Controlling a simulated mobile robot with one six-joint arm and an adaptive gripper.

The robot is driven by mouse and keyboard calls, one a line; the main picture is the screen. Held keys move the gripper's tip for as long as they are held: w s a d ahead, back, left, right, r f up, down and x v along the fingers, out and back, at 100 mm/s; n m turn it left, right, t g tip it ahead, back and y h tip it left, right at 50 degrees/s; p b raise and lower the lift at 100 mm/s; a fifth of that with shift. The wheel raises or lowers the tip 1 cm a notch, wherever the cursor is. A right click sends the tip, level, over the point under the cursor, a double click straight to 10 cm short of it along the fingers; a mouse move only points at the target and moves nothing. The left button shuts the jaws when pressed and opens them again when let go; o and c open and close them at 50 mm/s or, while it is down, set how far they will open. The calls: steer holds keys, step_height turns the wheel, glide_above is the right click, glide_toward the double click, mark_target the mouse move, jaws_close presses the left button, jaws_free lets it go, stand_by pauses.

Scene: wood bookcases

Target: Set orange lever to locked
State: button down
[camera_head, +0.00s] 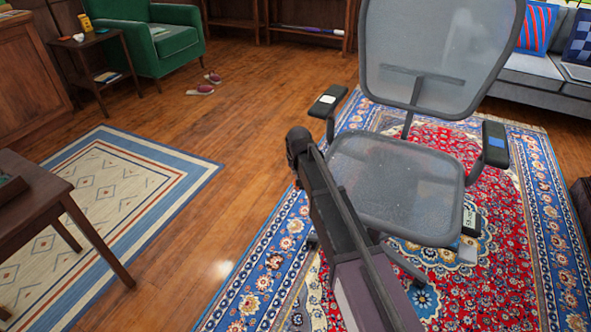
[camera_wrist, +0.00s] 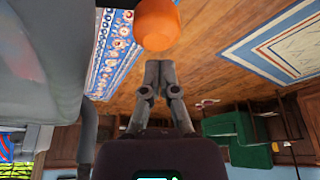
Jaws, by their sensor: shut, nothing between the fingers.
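An orange rounded piece (camera_wrist: 157,24), likely the orange lever's end, shows at the top of the wrist view. It is just beyond the fingertips of my gripper (camera_wrist: 159,64), with a small gap in the picture; I cannot tell whether they touch. The gripper is shut and empty. I cannot tell the lever's setting. A grey mesh office chair (camera_head: 395,188) stands right of centre in the head view, and a large grey part of it fills the left of the wrist view. No orange lever shows in the head view; my dark arm covers the chair's near left side.
The chair stands on a red and blue patterned rug (camera_head: 510,275). A cream and blue rug (camera_head: 100,195) and a wooden table (camera_head: 35,200) are at left. A green armchair (camera_head: 160,40) and a grey sofa (camera_head: 540,72) stand farther back. Wood floor between the rugs is clear.

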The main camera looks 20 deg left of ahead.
steer(key=shift+s+d, duration=0.3)
steer(key=shift+s, duration=0.35)
steer(key=shift+s+d, duration=0.3)
steer(key=shift+s, duration=0.35)
